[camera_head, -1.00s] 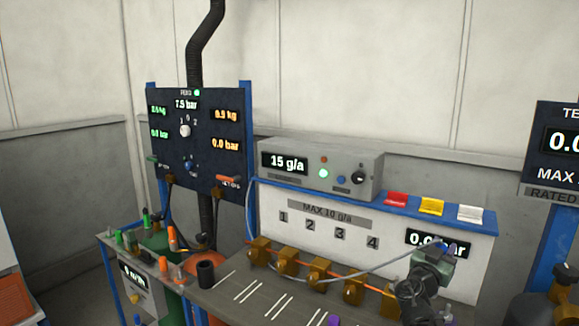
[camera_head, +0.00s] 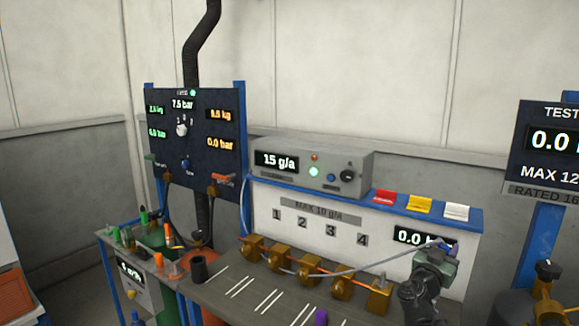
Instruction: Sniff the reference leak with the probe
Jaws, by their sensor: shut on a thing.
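My gripper (camera_head: 436,262) is at the lower right, in front of the white panel and beside its small display. It is shut on the probe, which is mostly hidden behind it. A thin grey cable (camera_head: 370,267) runs across the bench to my gripper. The leak detector (camera_head: 313,170) is a grey box on the panel's top; it reads 15 g/a and its green lamp is lit. I cannot tell which fitting is the reference leak.
Several brass blocks (camera_head: 308,268) stand in a row along the bench (camera_head: 225,298), below numbers on the panel. A black cup (camera_head: 198,268) stands at the bench's left end. Red, yellow and white blocks (camera_head: 420,204) sit on the panel top. A dark gauge board (camera_head: 195,135) stands at left.

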